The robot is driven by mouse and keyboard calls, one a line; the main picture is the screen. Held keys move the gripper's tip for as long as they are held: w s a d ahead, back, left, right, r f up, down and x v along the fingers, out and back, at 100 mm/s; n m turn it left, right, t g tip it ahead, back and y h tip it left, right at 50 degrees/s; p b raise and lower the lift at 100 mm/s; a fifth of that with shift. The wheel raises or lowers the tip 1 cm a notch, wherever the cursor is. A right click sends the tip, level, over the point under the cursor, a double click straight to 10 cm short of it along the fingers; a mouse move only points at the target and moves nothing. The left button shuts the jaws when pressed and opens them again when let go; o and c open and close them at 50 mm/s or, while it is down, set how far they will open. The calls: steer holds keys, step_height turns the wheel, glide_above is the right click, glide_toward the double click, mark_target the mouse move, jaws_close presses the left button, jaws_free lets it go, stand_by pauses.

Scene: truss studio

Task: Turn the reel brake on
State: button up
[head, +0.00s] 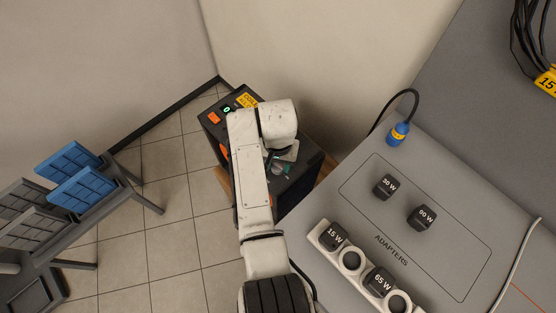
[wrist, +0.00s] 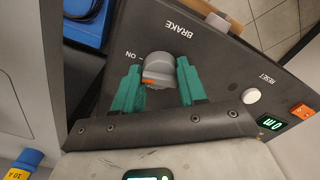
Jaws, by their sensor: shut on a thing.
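The reel brake knob (wrist: 158,66) is a round grey knob with an orange mark on its lower side in the wrist view. It sits on a dark panel (wrist: 215,65) under upside-down BRAKE lettering, and the ON label (wrist: 131,56) is to its left. The orange mark does not point at ON. My gripper (wrist: 158,73) has its teal fingers on either side of the knob, shut on it. In the head view my gripper (head: 280,168) is over the dark reel box (head: 300,182), and my arm hides the knob.
The panel also has a white RESET button (wrist: 250,96), an orange button (wrist: 301,111) and a green display (wrist: 270,123). A grey table (head: 440,165) with adapters and a power strip (head: 351,262) stands at right. A rack of blue panels (head: 84,188) stands at left.

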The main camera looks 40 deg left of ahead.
steer(key=shift+m, duration=1.1)
steer(key=o, duration=1)
steer(key=shift+o, duration=0.2)
step_height(320, 180, up, 11)
steer(key=shift+f, duration=0.1)
